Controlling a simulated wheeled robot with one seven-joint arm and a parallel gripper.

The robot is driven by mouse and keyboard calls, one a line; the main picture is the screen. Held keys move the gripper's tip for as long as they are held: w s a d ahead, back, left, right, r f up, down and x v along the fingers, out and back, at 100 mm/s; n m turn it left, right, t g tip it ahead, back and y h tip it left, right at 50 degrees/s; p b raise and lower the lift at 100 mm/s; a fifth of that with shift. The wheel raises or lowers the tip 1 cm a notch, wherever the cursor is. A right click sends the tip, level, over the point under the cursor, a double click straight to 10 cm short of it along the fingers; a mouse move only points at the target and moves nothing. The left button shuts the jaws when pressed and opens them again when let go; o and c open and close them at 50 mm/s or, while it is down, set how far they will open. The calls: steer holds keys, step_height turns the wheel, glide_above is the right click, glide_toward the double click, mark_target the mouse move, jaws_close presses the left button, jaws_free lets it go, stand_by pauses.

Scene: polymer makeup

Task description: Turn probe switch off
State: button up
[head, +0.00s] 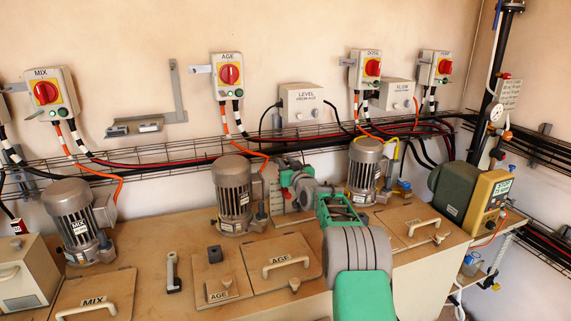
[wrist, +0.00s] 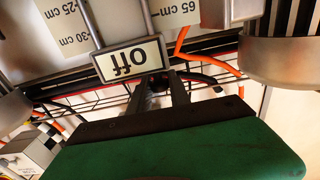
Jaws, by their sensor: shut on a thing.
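My gripper (head: 290,183) is beside the middle motor in the head view, low in front of the wall cables. In the wrist view its two dark fingers (wrist: 165,90) are close together. They are shut on a small dark piece (wrist: 155,82) just below a framed plate reading "Off" (wrist: 131,59), which appears upside down. The piece is mostly hidden by the fingers; it seems to be the probe switch's handle. Plates marked "65 cm" (wrist: 178,10), "25 cm" and "30 cm" (wrist: 68,25) are near it. My own arm covers much of this spot in the head view.
Motors stand at left (head: 72,215), middle (head: 232,190) and right (head: 364,168) on the tan tank top (head: 155,240). Lids with handles lie in front. Wall boxes with red knobs (head: 229,74), a LEVEL box (head: 301,103) and cable trays are behind. A green pump (head: 455,195) stands right.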

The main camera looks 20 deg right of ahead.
jaws_close()
steer(key=shift+f, duration=0.1)
